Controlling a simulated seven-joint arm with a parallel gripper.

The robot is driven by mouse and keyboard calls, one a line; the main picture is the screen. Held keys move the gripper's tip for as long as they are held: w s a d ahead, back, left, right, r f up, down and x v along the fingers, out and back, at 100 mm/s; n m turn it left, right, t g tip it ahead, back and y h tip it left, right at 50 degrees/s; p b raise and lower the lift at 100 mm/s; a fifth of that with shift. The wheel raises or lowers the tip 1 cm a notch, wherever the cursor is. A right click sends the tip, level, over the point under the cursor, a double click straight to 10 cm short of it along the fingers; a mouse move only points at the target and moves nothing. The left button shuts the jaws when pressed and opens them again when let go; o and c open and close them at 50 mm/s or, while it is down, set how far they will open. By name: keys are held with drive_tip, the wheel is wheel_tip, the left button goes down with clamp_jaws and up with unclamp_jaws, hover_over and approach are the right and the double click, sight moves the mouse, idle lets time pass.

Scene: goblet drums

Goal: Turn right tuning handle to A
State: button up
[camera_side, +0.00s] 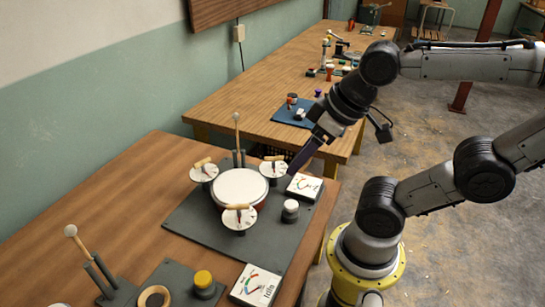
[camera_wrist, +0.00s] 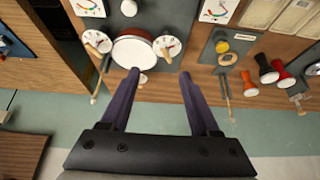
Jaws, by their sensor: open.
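A drum with a round white head (camera_side: 240,187) stands on a dark mat. Around it are three white dials with small wooden handles: one at left (camera_side: 203,170), one at front (camera_side: 239,216), and one at right (camera_side: 273,169). They also show in the wrist view around the drum head (camera_wrist: 133,53). A white gauge card (camera_side: 304,187) lies by the right dial; its lettering is too small to read. My gripper (camera_side: 294,168) has dark purple fingers, open and empty, raised near the right dial in the side view. In the wrist view the fingertips (camera_wrist: 160,74) are apart, with nothing between them.
A white-topped knob (camera_side: 290,208) stands on the mat. An upright mallet (camera_side: 237,125) stands behind the drum. A second station with a yellow button (camera_side: 204,281) and gauge card (camera_side: 255,286) is at the front. Red and black goblet drums (camera_wrist: 283,75) stand at right in the wrist view.

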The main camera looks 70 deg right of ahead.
drive_tip(key=shift+o, duration=1.2)
drive_tip(key=shift+m, duration=0.3)
drive_tip(key=shift+o, duration=1.4)
drive_tip(key=w+r+m, duration=0.1)
drive_tip(key=w+d+r+m, duration=0.1)
drive_tip(key=w+r, duration=0.1)
drive_tip(key=shift+w+r+m+g, duration=0.1)
drive_tip(key=shift+w+m+g, duration=0.1)
drive_tip(key=shift+m+g, duration=0.1)
drive_tip(key=m+g, duration=0.5)
drive_tip(key=m, duration=0.3)
hover_over(274, 157)
wheel_tip(274, 157, down, 8)
wheel_tip(274, 157, down, 13)
drive_tip(key=shift+f, duration=0.1)
drive_tip(key=c, duration=1.1)
